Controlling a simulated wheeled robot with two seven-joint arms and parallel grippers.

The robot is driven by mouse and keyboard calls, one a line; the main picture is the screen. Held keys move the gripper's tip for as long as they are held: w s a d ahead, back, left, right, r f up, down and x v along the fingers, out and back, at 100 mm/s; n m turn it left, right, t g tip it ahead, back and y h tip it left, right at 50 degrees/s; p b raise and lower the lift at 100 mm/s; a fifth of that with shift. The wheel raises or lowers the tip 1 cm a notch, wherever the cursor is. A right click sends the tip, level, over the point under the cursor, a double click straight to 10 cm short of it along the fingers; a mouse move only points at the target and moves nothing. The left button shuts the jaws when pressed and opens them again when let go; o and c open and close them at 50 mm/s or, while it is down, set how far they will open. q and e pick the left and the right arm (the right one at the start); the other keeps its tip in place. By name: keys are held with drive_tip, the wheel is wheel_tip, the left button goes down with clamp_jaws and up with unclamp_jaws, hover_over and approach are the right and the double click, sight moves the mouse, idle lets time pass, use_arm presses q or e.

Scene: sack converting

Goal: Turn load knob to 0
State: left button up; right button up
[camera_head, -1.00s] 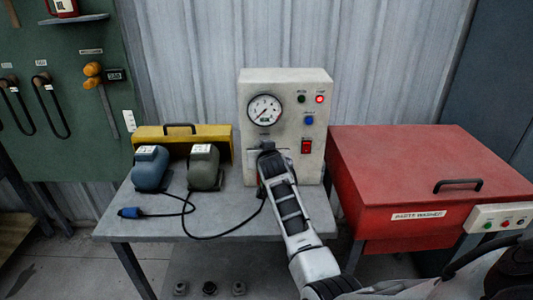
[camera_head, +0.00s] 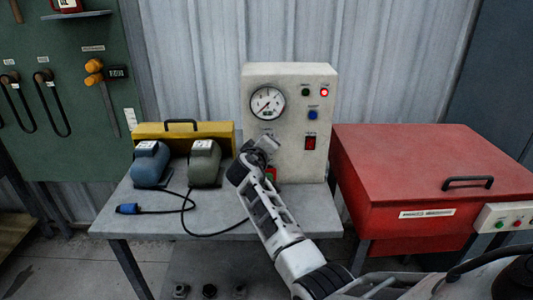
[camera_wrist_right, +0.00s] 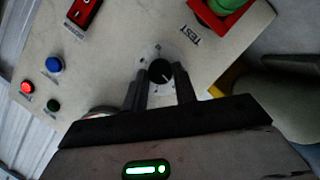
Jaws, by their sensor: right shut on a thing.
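The load knob is a small black round knob (camera_wrist_right: 160,71) with a white pointer line, on the pale panel face in the right wrist view. My right gripper (camera_wrist_right: 161,80) is shut on it, with one dark finger at each side. In the head view, my right gripper (camera_head: 262,150) covers the knob, below the round gauge (camera_head: 267,104) on the control box (camera_head: 318,82). The scale marks around the knob are too small to read. My left gripper is not in view.
A green button on a red base (camera_wrist_right: 218,8), labelled TEST, is beside the knob. A red switch (camera_head: 310,143), a blue button (camera_head: 312,115) and a lit red lamp (camera_head: 324,92) are on the box. Two motors (camera_head: 150,165) and a cable stand left on the bench (camera_head: 215,225).

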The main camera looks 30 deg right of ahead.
drive_tip(key=n+h+b, duration=0.2)
drive_tip(key=n, duration=0.1)
drive_tip(key=shift+f+n, duration=0.3)
drive_tip(key=n+h+b, duration=0.1)
drive_tip(key=n+b, duration=0.1)
drive_tip(key=n, duration=0.1)
drive_tip(key=shift+a+f+n+h, duration=0.1)
drive_tip(key=shift+n+h, duration=0.2)
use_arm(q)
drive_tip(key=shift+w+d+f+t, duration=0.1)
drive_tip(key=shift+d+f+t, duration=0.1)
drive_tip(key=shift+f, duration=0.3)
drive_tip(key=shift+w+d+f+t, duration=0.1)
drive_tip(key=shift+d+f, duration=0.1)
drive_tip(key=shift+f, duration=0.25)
use_arm(e)
drive_tip(key=shift+n, duration=0.5)
drive_tip(key=shift+t, duration=0.4)
drive_tip(key=o, duration=1)
drive_tip(key=shift+c, duration=0.2)
use_arm(q)
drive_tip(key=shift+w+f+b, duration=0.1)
drive_tip(key=shift+b, duration=0.7)
use_arm(e)
drive_tip(key=v, duration=1.6)
